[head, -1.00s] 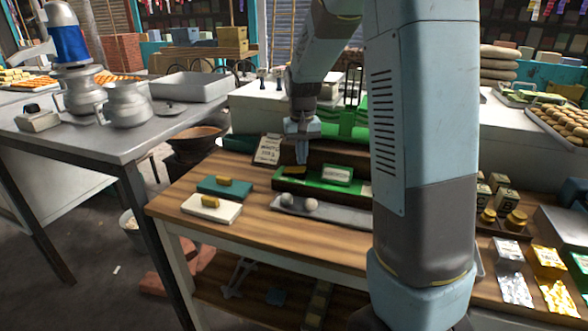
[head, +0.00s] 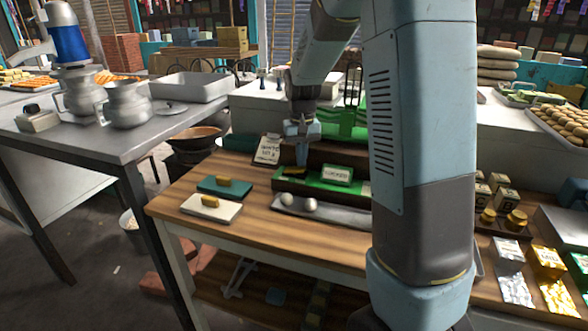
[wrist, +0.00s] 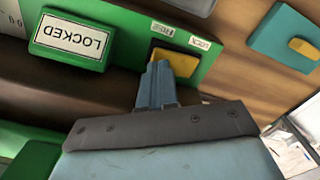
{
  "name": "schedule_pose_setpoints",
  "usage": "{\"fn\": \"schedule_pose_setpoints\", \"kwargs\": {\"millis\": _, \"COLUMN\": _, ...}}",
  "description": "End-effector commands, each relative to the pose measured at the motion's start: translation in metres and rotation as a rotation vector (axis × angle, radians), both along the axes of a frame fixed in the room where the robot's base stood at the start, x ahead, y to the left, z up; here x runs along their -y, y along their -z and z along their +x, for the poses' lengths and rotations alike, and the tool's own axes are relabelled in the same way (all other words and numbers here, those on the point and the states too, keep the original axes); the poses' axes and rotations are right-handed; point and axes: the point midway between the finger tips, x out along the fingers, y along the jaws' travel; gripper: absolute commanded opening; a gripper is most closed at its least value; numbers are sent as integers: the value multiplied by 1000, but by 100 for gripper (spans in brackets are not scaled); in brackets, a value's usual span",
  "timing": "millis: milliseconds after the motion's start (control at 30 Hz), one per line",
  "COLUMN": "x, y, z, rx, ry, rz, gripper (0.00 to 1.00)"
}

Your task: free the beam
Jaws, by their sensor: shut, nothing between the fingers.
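A green strip (head: 310,184) lies on the wooden table in the head view, with a raised green block carrying a white plate (head: 336,174). In the wrist view the plate reads LOCKED (wrist: 70,39), upside down. A yellow tab (wrist: 175,60) sits in a slot in the green strip, near two small white labels (wrist: 200,43), one seemingly reading LOCK. My gripper (head: 301,163) is shut and empty, pointing down at the tab; in the wrist view its fingertips (wrist: 158,72) overlap the tab's edge. I cannot tell whether they touch. The beam cannot be made out.
A grey tray (head: 335,213) with two round pale objects lies in front. A written card (head: 267,150) stands behind.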

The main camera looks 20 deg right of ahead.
Motion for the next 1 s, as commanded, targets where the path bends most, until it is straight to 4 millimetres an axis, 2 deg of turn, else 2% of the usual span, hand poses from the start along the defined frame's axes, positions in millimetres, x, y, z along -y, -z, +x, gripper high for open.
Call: {"fn": "schedule_pose_setpoints", "kwargs": {"millis": 1000, "x": 0, "y": 13, "z": 0, "rx": -1, "ry": 0, "rz": 0, "gripper": 0}}
